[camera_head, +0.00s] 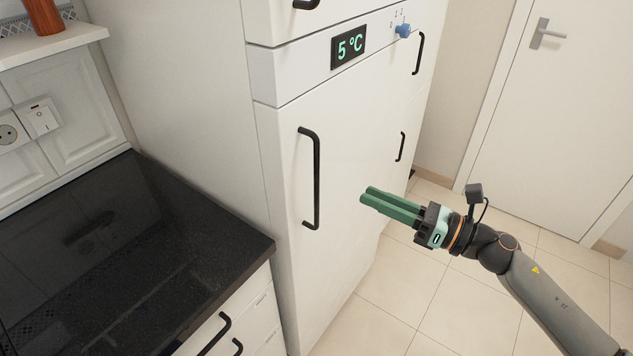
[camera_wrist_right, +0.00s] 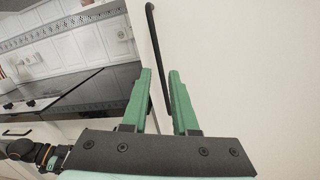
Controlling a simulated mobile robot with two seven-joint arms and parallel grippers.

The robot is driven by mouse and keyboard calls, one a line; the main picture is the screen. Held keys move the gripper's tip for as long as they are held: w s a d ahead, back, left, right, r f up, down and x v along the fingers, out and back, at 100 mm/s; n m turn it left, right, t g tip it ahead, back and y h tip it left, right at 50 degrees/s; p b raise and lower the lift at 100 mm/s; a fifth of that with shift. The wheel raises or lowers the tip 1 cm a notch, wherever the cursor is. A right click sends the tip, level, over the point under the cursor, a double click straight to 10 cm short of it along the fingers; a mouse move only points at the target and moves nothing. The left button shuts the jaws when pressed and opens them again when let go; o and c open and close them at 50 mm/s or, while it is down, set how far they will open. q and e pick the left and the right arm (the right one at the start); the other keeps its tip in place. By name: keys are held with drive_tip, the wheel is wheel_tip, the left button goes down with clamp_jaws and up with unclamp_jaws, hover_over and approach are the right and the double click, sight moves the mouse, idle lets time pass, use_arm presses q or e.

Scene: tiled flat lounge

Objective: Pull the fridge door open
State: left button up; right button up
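The fridge door (camera_head: 355,150) is a tall white panel below a 5 °C display, and it looks shut. Its black vertical bar handle (camera_head: 316,180) is on the door's left side. My right gripper (camera_head: 366,197) has green fingers and stands in front of the door, to the right of the handle in the head view. In the right wrist view the gripper (camera_wrist_right: 160,72) has a gap between its fingertips, and the handle (camera_wrist_right: 153,30) runs down behind that gap. No contact with the handle is visible. My left gripper's fingers do not show.
A black counter (camera_head: 190,235) with drawers below adjoins the fridge on the left. A blue knob (camera_head: 403,30) sits on the fridge's control strip. Tiled floor (camera_head: 430,300) lies open on the right, before a white room door (camera_head: 560,110).

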drive_tip(key=w+a+n+g+p, duration=0.1)
drive_tip(key=w+a+n, duration=0.3)
drive_tip(key=a, duration=0.6)
drive_tip(key=shift+w+a+r+g+p, duration=0.3)
drive_tip(key=shift+w+a+r+p, duration=0.1)
drive_tip(key=shift+w+p, duration=0.45)
drive_tip(key=shift+s, duration=0.1)
clamp_jaws()
idle(0.6)
